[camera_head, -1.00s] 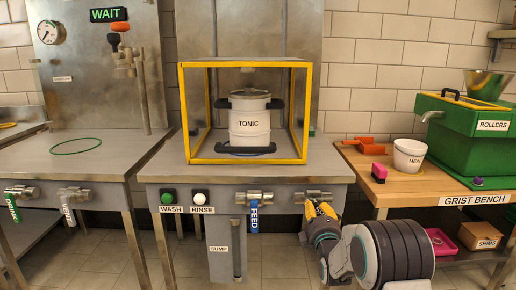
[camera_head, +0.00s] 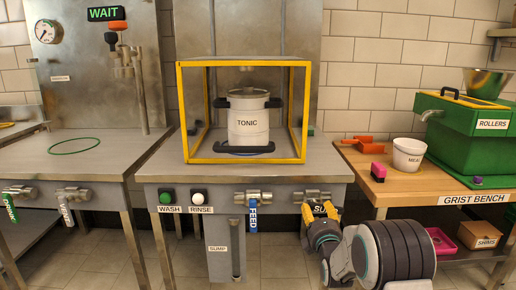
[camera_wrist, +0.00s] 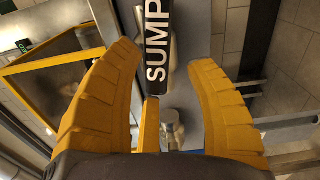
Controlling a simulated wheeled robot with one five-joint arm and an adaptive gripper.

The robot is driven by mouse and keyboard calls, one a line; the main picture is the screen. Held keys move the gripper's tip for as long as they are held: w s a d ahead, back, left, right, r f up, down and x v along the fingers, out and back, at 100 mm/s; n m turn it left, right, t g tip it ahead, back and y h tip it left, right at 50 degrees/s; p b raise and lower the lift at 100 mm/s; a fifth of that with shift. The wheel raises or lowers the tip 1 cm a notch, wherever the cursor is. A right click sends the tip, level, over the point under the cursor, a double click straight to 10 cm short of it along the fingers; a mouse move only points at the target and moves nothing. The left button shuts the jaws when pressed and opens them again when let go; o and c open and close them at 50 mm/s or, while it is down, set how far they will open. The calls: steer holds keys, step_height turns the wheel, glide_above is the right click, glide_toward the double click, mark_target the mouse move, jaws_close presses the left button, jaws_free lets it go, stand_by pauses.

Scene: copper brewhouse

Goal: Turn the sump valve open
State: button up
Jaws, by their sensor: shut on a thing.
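The sump valve (camera_head: 312,194) is a metal fitting at the right end of the middle bench's front panel. Its black handle with white SUMP lettering (camera_wrist: 157,45) lies between the yellow fingers of my gripper (camera_wrist: 165,68) in the wrist view. In the head view, my gripper (camera_head: 320,220) is at the valve, shut on the handle, and part of the label shows between the fingers. The handle's lower part is hidden by my gripper there.
A blue FEED valve handle (camera_head: 253,219) hangs just left. WASH (camera_head: 167,196) and RINSE (camera_head: 200,197) buttons are further left. A SUMP-labelled panel (camera_head: 219,262) is below. A yellow frame (camera_head: 309,110) encloses a TONIC pot (camera_head: 248,125). The grist bench (camera_head: 453,186) is to the right.

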steer(key=shift+s+r, duration=0.1)
steer(key=shift+s, duration=2.75)
steer(key=shift+s, duration=0.1)
steer(key=s, duration=0.6)
steer(key=s+r+m+g+p, duration=0.4)
steer(key=s+r+m+p, duration=0.15)
steer(key=r+p, duration=0.55)
steer(key=s+r+m+g+p, duration=0.35)
steer(key=s+r+p, duration=0.25)
steer(key=r+p, duration=0.5)
steer(key=s+r+m+g+p, duration=0.3)
steer(key=s+r+m+p, duration=0.2)
steer(key=s+r+p, duration=0.4)
steer(key=s+r+m+g+p, duration=0.4)
steer(key=s+r+m+p, duration=0.1)
steer(key=s+r+p, duration=0.4)
steer(key=s+p, duration=0.2)
steer(key=s, duration=0.2)
steer(key=shift+s, duration=0.35)
